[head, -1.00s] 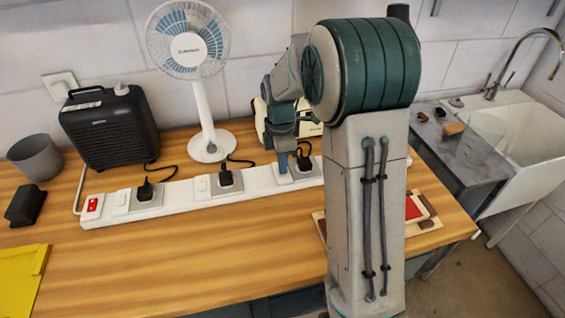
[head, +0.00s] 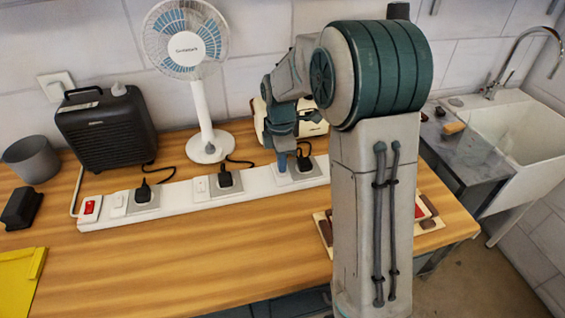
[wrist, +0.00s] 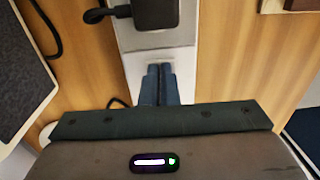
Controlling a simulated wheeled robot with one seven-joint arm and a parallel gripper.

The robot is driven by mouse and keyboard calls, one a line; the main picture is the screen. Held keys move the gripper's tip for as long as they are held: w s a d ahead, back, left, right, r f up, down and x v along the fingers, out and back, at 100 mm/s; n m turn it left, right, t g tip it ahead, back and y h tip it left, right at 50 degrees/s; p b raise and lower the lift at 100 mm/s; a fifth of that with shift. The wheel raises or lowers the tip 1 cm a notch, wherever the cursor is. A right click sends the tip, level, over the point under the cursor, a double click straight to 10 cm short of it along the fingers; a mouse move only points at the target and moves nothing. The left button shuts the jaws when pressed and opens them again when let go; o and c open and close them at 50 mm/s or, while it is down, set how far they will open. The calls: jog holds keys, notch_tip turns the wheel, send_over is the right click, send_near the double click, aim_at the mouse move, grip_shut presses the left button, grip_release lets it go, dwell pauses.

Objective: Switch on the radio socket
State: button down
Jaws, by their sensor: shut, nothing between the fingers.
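The long white socket strip (head: 180,203) lies along the bench, with a red switch (head: 91,207) at its left end and several plugged sockets. My gripper (head: 282,178) is at the rightmost visible socket, fingers shut and empty. Its tips are just left of that socket's black plug (head: 303,162); the plug also shows in the wrist view (wrist: 154,12). The fingertips (wrist: 160,70) cover the spot where the small white rocker lies, so its position is hidden. I cannot tell whether they touch it. The cream radio (head: 311,127) stands behind, partly hidden by my arm.
A black heater-like box (head: 108,130) and a white fan (head: 208,118) stand behind the strip. A grey cup (head: 33,160), a black block (head: 21,208) and a yellow item (head: 18,272) are at the left. A sink (head: 510,130) is at the right.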

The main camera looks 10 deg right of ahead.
jog(key=shift+w+a+r, duration=0.1)
jog(key=shift+r+p, duration=0.4)
jog(key=shift+r, duration=0.1)
notch_tip(320, 180, up, 13)
jog(key=w+p, duration=0.1)
jog(key=shift+w, duration=0.35)
jog(key=shift+p, duration=0.65)
